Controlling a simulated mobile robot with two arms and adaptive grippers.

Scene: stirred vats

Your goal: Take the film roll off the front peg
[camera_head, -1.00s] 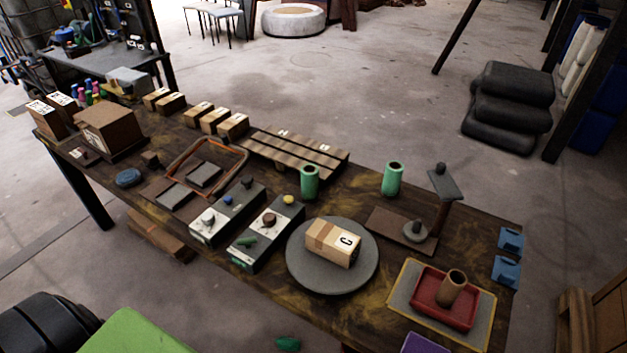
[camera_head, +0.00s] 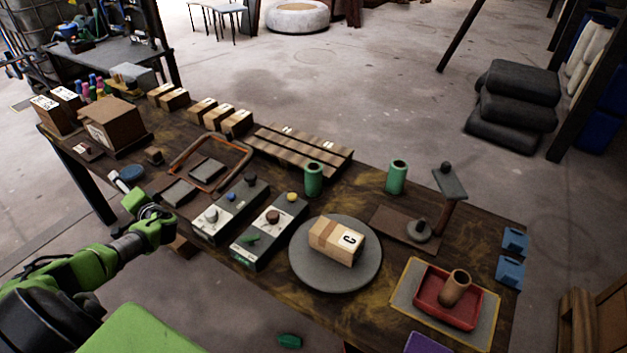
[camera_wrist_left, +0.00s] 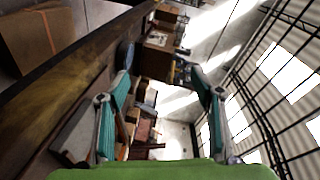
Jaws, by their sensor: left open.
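Two green hollow cylinders stand upright in the head view, one at the table's middle (camera_head: 313,180) and one further right (camera_head: 396,177). My right gripper is not in view.
A grey turntable (camera_head: 310,278) bears a carton (camera_head: 336,241). Two control boxes (camera_head: 228,208) (camera_head: 268,232) stand left of it. A post stand (camera_head: 449,185) rises at the right. Cartons (camera_head: 113,123) fill the far left. The floor in front is mostly clear.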

